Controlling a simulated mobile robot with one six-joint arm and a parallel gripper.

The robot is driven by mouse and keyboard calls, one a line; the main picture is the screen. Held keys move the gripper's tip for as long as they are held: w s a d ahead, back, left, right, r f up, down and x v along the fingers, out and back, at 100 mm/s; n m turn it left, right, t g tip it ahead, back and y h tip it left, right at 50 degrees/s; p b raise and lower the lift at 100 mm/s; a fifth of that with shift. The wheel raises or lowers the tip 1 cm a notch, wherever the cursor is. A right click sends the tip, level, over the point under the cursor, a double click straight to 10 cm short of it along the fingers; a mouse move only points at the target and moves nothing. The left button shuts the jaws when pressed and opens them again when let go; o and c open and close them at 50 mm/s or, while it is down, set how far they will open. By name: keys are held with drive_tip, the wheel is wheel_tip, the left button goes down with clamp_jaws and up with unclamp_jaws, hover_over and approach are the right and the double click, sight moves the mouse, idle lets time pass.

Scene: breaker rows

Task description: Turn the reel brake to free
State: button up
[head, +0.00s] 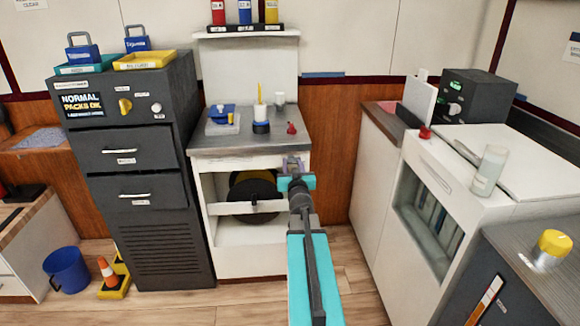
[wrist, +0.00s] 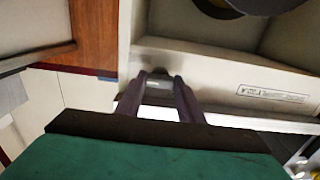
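A black and yellow reel (head: 253,190) sits inside the open-fronted white cabinet (head: 250,262) in the middle of the head view. A dark edge of it also shows at the top of the wrist view (wrist: 255,5). I cannot pick out the reel brake for sure. My gripper (head: 292,163) is at the cabinet's right front edge, just below the counter top. In the wrist view its two fingers (wrist: 160,82) are apart, with a small dark and grey piece between or behind their tips. I cannot tell whether they touch it. A labelled pale panel (wrist: 272,94) is beside them.
A small red knob (head: 291,129), a candle-like holder (head: 261,118) and a blue item (head: 222,114) stand on the counter. A dark drawer cabinet (head: 150,235) is to the left, and a white cabinet (head: 450,165) to the right. A blue bucket (head: 67,270) and orange cone (head: 107,272) stand on the floor.

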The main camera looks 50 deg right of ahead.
drive_tip(key=shift+a+f, duration=0.1)
drive_tip(key=shift+a, duration=0.3)
drive_tip(key=shift+d+r, duration=0.2)
drive_tip(key=shift+d, duration=0.1)
drive_tip(key=shift+w+n, duration=0.1)
drive_tip(key=shift+n, duration=0.2)
drive_tip(key=n+b, duration=0.2)
drive_tip(key=n, duration=0.2)
drive_tip(key=n+b, duration=0.1)
drive_tip(key=n, duration=0.3)
drive_tip(key=shift+n, duration=0.3)
drive_tip(key=n+b, duration=0.1)
drive_tip(key=n, duration=0.3)
drive_tip(key=shift+d+n+b, duration=0.1)
drive_tip(key=shift+n+b, duration=0.2)
drive_tip(key=shift+b, duration=0.05)
drive_tip(key=shift+n+b, duration=0.4)
drive_tip(key=shift+n, duration=1.7)
